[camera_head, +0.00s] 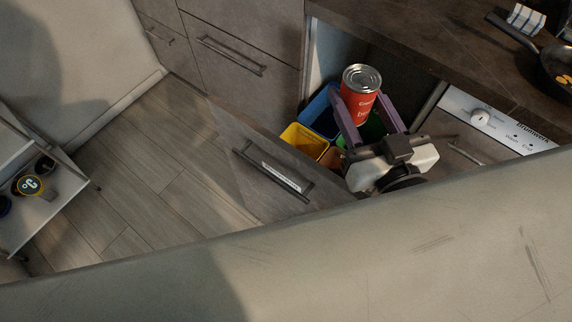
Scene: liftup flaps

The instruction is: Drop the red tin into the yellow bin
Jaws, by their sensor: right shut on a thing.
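The red tin (359,98) with a silver lid is held upright between the purple fingers of my right gripper (362,112). The gripper is shut on it, above the pulled-out bin drawer (270,170). The yellow bin (304,141) is in that drawer, nearest its front, to the lower left of the tin. The tin is above the bins at the back of the drawer, not over the yellow one, as seen here. My left gripper is not in view.
A blue bin (319,112) and a green bin (374,128) share the drawer. A small shelf (40,215) stands at the left. The floor between is clear.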

